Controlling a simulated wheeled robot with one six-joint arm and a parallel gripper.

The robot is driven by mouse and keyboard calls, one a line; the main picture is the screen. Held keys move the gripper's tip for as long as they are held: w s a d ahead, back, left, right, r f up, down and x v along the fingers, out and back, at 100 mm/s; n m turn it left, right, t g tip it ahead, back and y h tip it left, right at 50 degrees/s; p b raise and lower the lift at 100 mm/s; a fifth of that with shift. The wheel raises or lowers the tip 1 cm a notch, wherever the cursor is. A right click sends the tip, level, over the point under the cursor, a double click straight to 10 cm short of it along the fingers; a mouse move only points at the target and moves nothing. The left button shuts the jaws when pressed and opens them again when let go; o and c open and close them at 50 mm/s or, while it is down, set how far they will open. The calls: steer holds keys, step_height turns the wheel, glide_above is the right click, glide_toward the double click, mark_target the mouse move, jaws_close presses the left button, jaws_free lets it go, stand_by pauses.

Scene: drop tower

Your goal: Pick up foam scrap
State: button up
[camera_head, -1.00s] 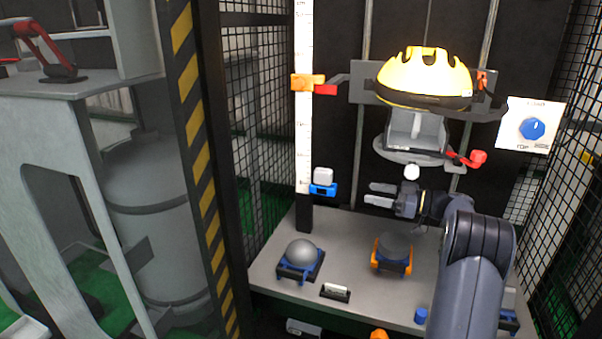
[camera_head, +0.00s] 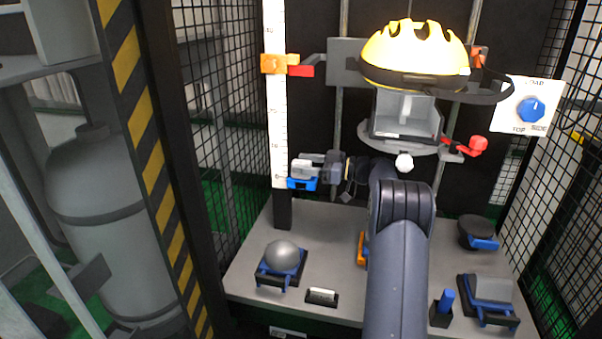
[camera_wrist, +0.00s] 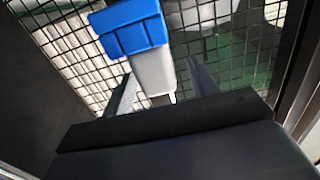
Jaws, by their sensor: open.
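A pale grey-white block, which looks like the foam scrap (camera_head: 302,172), sits in a blue holder (camera_head: 303,184) on the tall white ruled post. My gripper (camera_head: 307,164) is level with the block, reaching it from the right. In the wrist view the block (camera_wrist: 153,75) lies between my two open fingers (camera_wrist: 160,72), with the blue holder (camera_wrist: 132,28) beyond it. A gap shows on the right finger's side; whether the left finger touches the block I cannot tell.
A yellow helmet (camera_head: 415,52) hangs above a carriage with red-tipped levers. An orange clamp (camera_head: 280,64) is higher on the ruled post (camera_head: 275,120). A grey dome (camera_head: 283,255) and several blue-mounted pieces stand on the table (camera_head: 335,270). Mesh walls flank the space.

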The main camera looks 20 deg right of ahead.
steer(key=shift+w+a, duration=0.2)
steer(key=shift+a, duration=0.1)
steer(key=c, duration=1)
steer(key=shift+r, duration=0.2)
steer(key=shift+c, duration=0.2)
